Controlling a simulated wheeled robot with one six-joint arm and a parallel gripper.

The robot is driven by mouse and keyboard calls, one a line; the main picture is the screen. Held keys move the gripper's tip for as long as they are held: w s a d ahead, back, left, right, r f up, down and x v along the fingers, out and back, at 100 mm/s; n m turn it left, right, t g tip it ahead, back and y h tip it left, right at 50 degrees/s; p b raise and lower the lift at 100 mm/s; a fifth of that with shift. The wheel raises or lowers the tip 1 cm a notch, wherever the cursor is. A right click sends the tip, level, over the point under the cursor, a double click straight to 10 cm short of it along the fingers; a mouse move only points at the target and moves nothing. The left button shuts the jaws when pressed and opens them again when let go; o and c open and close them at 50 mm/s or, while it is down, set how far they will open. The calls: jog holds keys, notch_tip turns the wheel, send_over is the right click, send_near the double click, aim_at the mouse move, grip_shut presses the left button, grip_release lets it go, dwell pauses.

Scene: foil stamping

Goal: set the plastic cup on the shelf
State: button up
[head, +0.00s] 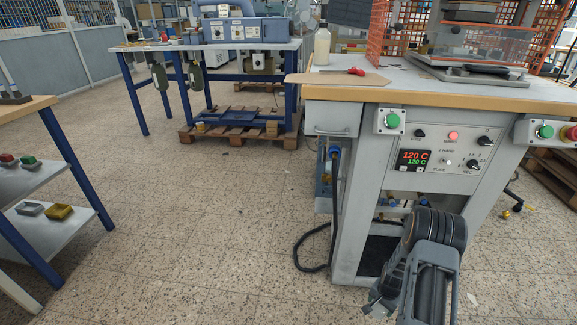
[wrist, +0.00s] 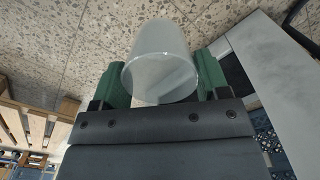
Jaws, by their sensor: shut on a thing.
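The plastic cup (wrist: 160,62) is translucent and whitish. In the wrist view it sits between the two green finger pads of my gripper (wrist: 160,80), which is shut on it. The floor shows behind the cup, so the cup is held clear of any support that I can see. In the head view my arm is at the bottom right, in front of the stamping machine, and the cup cannot be made out. Shelves stand at the left of the head view under a wooden top: an upper shelf (head: 45,176) and a lower shelf (head: 75,232).
Small red and green boxes (head: 30,162) lie on the upper shelf; grey and yellow bins (head: 58,211) lie on the lower one. The stamping machine bench (head: 345,200) stands close to my arm. A blue-framed table (head: 130,95) stands behind. The speckled floor (head: 200,220) between is clear.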

jog(key=w+a+r+n, duration=0.5)
jog(key=a+r, duration=0.3)
jog(key=r, duration=0.1)
jog(key=w+a+r+n, duration=0.5)
jog(key=a+r, duration=0.4)
notch_tip(320, 180, up, 32)
jog(key=p, duration=3.3)
jog(key=s+f, duration=0.3)
jog(key=s, duration=0.5)
jog(key=shift+d+m, duration=0.25)
jog(key=shift+m, duration=0.05)
jog(key=shift+a, duration=0.1)
